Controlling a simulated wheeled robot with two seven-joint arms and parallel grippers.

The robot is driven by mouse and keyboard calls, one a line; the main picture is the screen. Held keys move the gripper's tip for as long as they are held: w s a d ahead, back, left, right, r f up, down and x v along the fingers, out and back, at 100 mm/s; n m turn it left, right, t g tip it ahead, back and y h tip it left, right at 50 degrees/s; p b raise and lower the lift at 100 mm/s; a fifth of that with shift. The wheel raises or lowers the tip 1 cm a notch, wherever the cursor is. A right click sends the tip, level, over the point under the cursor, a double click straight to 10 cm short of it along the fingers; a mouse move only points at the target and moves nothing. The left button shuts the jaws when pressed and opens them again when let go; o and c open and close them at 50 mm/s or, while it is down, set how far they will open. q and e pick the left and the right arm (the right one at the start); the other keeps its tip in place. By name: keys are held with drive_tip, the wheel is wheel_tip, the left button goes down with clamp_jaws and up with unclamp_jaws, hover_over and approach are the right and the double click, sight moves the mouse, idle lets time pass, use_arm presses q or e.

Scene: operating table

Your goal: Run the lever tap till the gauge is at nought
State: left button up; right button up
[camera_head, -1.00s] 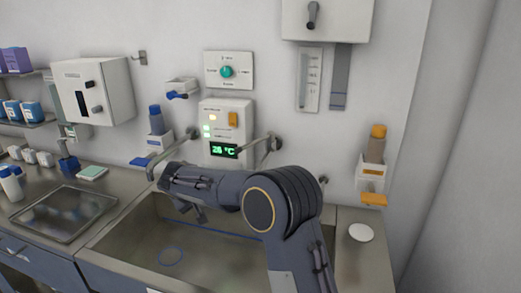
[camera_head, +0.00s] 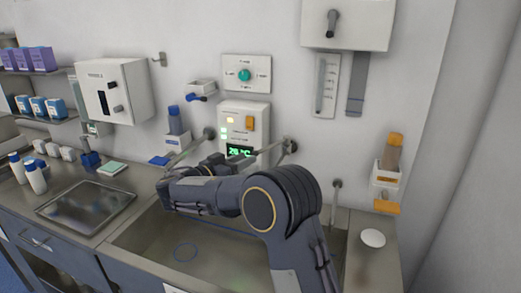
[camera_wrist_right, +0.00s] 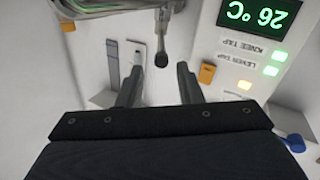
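A metal tap (camera_head: 290,146) comes off the wall at the right of a control panel (camera_head: 258,108). In the right wrist view, which is upside down, a metal rod with a dark rounded end (camera_wrist_right: 161,59), seemingly the tap's lever, shows between and beyond the fingers. My right gripper (camera_wrist_right: 159,84) is open and empty, with the rod apart from both fingers. In the head view the right arm partly hides the tap. A slim upright gauge (camera_head: 326,85) hangs on the wall at the upper right; its level is too small to read. The left gripper is out of view.
The panel display (camera_head: 240,151) reads 26 °C. A second wall spout (camera_head: 190,150) reaches over the sink (camera_head: 135,238) at the left. Blue-topped (camera_head: 175,120) and orange-topped (camera_head: 393,152) dispensers flank the panel. A tray (camera_head: 85,205) lies on the left counter.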

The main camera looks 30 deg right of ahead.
sight(260, 152)
drive_tip(key=p+x, duration=0.2)
drive_tip(key=x, duration=0.3)
drive_tip(key=shift+d+r, duration=0.1)
drive_tip(key=shift+d, duration=0.2)
drive_tip(key=shift+w+d, duration=0.25)
drive_tip(key=shift+d, duration=0.45)
clamp_jaws()
